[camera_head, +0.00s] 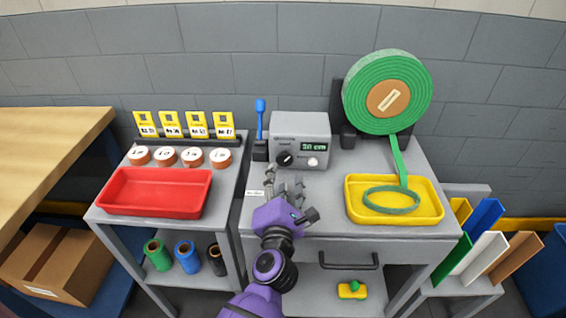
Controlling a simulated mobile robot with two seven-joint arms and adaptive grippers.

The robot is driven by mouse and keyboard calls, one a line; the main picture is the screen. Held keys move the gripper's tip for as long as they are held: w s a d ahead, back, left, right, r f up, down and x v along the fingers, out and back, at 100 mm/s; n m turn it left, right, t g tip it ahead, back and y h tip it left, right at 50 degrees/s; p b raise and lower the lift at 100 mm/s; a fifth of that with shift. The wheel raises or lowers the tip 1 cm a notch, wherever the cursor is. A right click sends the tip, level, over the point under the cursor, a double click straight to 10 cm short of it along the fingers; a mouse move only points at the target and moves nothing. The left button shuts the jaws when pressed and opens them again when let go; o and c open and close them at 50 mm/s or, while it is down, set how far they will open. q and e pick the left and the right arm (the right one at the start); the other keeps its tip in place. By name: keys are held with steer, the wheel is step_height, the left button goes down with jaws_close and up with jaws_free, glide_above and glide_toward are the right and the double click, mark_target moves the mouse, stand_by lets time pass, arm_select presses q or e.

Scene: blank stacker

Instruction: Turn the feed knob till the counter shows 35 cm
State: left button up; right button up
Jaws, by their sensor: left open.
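The grey feed box (300,125) stands at the back of the table. Its green-lit counter (313,147) seems to read 30 cm, but the digits are small. The black feed knob (285,159) is on the box's front, left of a pale round button (312,162). My left gripper (283,184) is open and empty, just in front of and below the knob, apart from it as far as I can tell. My right gripper is not in view. A green roll (358,100) stands right of the box, its strip (398,160) hanging into a yellow tray (432,212).
A blue-handled lever (260,118) stands close left of the box. A red tray (155,205), several numbered rolls (192,157) and yellow cards (171,124) are on the left cart. Coloured boards (485,250) stand at the right. The table front is partly clear.

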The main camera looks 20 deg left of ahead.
mark_target(283, 159)
arm_select(q)
steer(key=x, duration=0.6)
steer(key=shift+w, duration=0.25)
steer(key=c, duration=1.1)
steer(key=shift+r+n+p, duration=0.1)
steer(key=shift+n+p, duration=0.3)
steer(key=shift+n, duration=0.5)
